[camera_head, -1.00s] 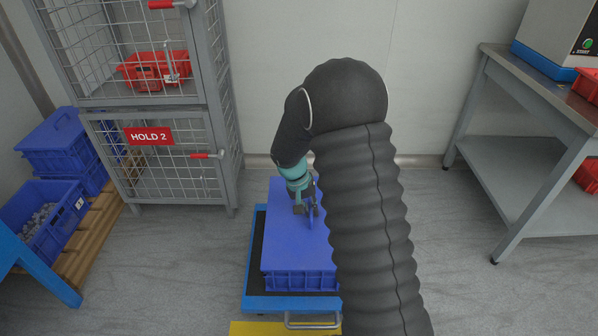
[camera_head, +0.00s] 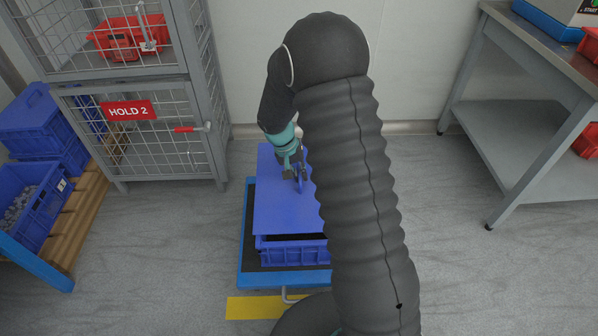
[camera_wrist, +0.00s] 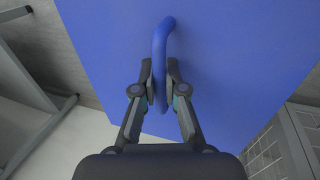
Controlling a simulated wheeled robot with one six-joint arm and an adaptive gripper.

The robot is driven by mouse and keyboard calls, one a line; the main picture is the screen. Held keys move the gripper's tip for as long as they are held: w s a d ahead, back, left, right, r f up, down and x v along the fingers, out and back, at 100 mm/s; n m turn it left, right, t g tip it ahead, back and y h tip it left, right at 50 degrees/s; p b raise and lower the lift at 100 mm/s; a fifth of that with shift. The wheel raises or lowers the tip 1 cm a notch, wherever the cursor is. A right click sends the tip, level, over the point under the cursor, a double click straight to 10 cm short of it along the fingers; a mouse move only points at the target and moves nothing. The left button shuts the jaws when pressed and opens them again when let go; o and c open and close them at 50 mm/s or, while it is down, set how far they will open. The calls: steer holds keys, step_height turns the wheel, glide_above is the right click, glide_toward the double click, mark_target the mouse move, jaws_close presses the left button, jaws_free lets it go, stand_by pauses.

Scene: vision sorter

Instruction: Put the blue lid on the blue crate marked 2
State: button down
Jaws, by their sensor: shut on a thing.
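The blue lid (camera_head: 280,208) is a flat blue panel with an upright handle (camera_wrist: 161,50). My gripper (camera_head: 299,172) is shut on this handle; in the wrist view my fingers (camera_wrist: 160,90) pinch it from both sides. The lid hangs over the blue crate (camera_head: 292,252). A dark gap shows between the lid's front edge and the crate's front rim, so the lid sits off from the front and looks slightly raised. My arm hides the right side of both. I cannot see a number 2 on the crate.
The crate stands on a blue trolley (camera_head: 246,262) with a dark top. A wire cage marked HOLD 2 (camera_head: 129,110) stands at left, near blue crates (camera_head: 35,200) on a pallet. A grey workbench (camera_head: 512,125) stands at right. Floor is clear on both sides of the trolley.

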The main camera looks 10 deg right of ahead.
mark_target(288, 183)
steer(key=shift+f+b, duration=0.85)
steer(key=shift+f, duration=1.05)
steer(key=shift+f+b, duration=0.7)
steer(key=shift+f, duration=0.05)
steer(key=shift+f+b, duration=0.4)
steer(key=shift+b, duration=0.2)
steer(key=c, duration=1.2)
jaws_free()
steer(key=shift+o, duration=0.2)
steer(key=shift+r, duration=0.1)
steer(key=v, duration=1.1)
steer(key=shift+a+r, duration=0.15)
steer(key=shift+r, duration=0.25)
